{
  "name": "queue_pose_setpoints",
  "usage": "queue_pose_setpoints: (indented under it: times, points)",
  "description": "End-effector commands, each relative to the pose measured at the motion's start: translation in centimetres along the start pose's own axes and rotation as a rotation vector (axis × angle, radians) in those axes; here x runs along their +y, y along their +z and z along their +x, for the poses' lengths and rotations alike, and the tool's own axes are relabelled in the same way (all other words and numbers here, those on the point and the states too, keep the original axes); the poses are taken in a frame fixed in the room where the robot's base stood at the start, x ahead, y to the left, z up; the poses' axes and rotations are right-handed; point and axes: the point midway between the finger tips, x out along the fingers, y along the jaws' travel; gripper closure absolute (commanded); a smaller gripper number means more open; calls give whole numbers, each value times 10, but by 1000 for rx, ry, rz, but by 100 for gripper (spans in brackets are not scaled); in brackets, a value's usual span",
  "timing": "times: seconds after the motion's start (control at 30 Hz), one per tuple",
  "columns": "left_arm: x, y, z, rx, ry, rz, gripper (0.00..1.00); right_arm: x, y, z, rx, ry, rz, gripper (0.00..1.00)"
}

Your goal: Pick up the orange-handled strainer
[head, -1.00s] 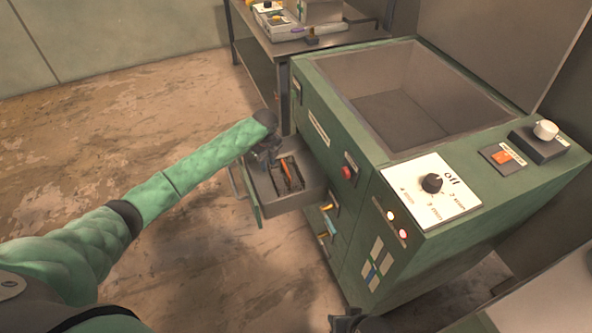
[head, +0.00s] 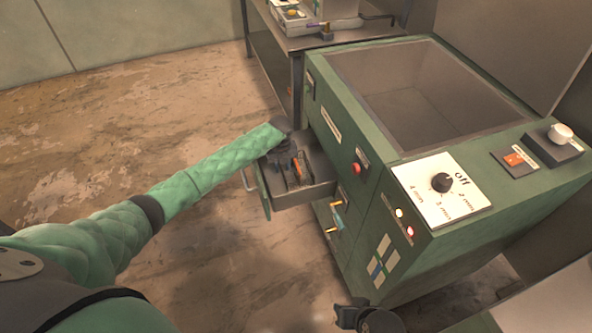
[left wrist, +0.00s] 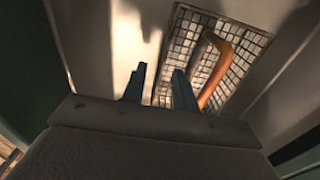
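The strainer's orange handle (head: 297,170) shows in the open drawer (head: 307,197) of the green machine, partly hidden by my left gripper (head: 287,163). In the left wrist view the orange handle (left wrist: 218,68) is a curved bar lying over a metal mesh (left wrist: 243,45). My left gripper (left wrist: 159,71) has its two dark fingers apart with nothing between them. The handle lies just right of the right finger; I cannot tell if they touch. A dark end of what looks like my right gripper (head: 368,317) shows at the bottom edge of the head view, its fingers unclear.
The green machine (head: 345,228) has an open-topped basin (head: 405,110) and a dial panel (head: 440,190). The drawer's walls stand close around my left gripper. A metal table (head: 330,40) with tools stands behind. The floor at left is clear.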

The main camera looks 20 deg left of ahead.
Motion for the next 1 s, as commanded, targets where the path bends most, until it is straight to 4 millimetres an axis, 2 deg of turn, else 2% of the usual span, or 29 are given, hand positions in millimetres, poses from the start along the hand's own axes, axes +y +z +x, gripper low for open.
queue_pose_setpoints:
  times: [0.2, 0.47, 0.63, 1.0]
  points:
    - [-1, 0, 22, 0, 0, -1, 71, -2, -3, -10, -7, -1, -1, 64]
    - [-1, 0, 24, -1, 0, 0, 71, -3, -3, -11, -11, -2, -1, 64]
    - [-1, 0, 24, -1, 0, 0, 100, -2, -3, -10, -11, -2, -1, 64]
    - [-1, 0, 23, -1, -1, -1, 100, -2, -3, -10, -10, -1, -1, 64]
